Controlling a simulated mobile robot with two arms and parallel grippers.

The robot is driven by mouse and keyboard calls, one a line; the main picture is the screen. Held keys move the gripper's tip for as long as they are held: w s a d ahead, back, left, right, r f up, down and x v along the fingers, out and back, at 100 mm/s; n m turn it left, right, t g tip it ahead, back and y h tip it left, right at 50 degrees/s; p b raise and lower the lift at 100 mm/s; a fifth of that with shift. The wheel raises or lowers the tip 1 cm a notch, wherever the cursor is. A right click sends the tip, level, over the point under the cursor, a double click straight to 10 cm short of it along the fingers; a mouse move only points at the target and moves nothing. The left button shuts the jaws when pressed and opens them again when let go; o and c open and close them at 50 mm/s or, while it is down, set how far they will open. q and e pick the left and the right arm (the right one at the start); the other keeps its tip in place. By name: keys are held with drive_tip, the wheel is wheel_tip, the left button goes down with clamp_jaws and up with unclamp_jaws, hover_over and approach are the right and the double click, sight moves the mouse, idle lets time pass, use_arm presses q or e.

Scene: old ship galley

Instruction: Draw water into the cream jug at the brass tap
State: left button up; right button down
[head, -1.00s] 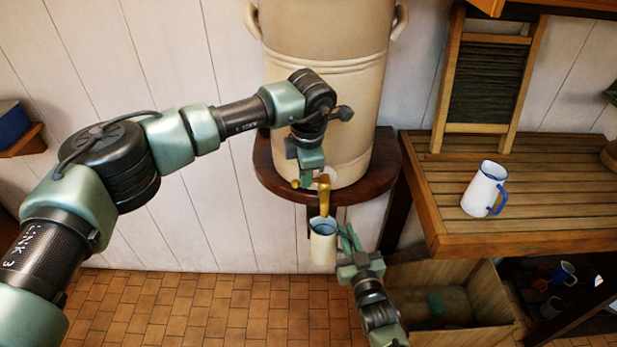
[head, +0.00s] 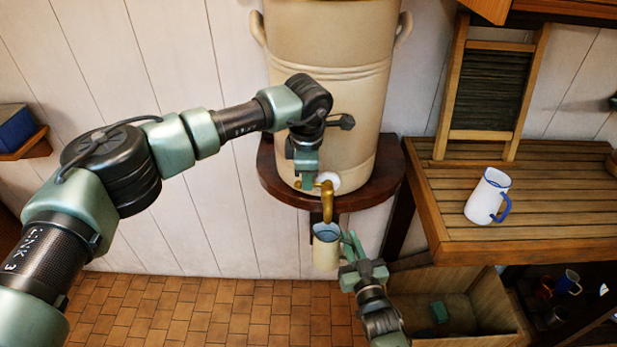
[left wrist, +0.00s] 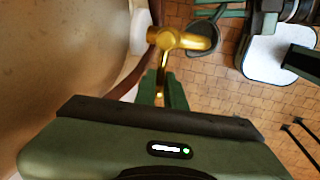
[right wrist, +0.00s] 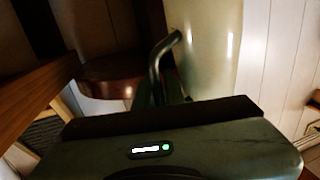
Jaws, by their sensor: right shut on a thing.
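The cream jug (head: 326,254) hangs upright under the brass tap (head: 328,203), its open mouth just below the spout. My right gripper (head: 350,245) is shut on its handle from the right; the handle (right wrist: 157,62) and glossy jug body (right wrist: 207,45) fill the upper right wrist view. My left gripper (head: 302,183) is at the tap's lever. In the left wrist view its fingers (left wrist: 161,90) stand either side of the brass lever below the tap body (left wrist: 178,40); whether they grip it is unclear. No water stream shows, and the level inside the jug cannot be made out.
The tap comes from a large cream crock (head: 325,95) on a round dark wooden shelf (head: 385,190). A white jug with blue handle (head: 486,197) stands on the slatted counter (head: 550,215) at right. A wooden crate (head: 495,305) sits below; tiled floor (head: 190,305) is open at left.

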use_arm(q)
drive_tip(key=o, duration=0.4)
drive_tip(key=shift+a, duration=0.3)
drive_tip(key=shift+w, duration=0.1)
drive_tip(key=shift+r, duration=0.1)
drive_tip(key=shift+r, duration=0.3)
drive_tip(key=r, duration=0.3)
drive_tip(key=s+r, duration=0.1)
drive_tip(key=r, duration=0.3)
drive_tip(key=s+r, duration=0.1)
drive_tip(key=r, duration=0.3)
drive_tip(key=shift+s, duration=0.15)
drive_tip(key=r, duration=0.4)
drive_tip(key=s+r, duration=0.1)
drive_tip(key=r, duration=0.2)
drive_tip(key=s+r, duration=0.1)
drive_tip(key=r, duration=0.3)
drive_tip(key=shift+s+r, duration=0.1)
drive_tip(key=shift+r, duration=0.2)
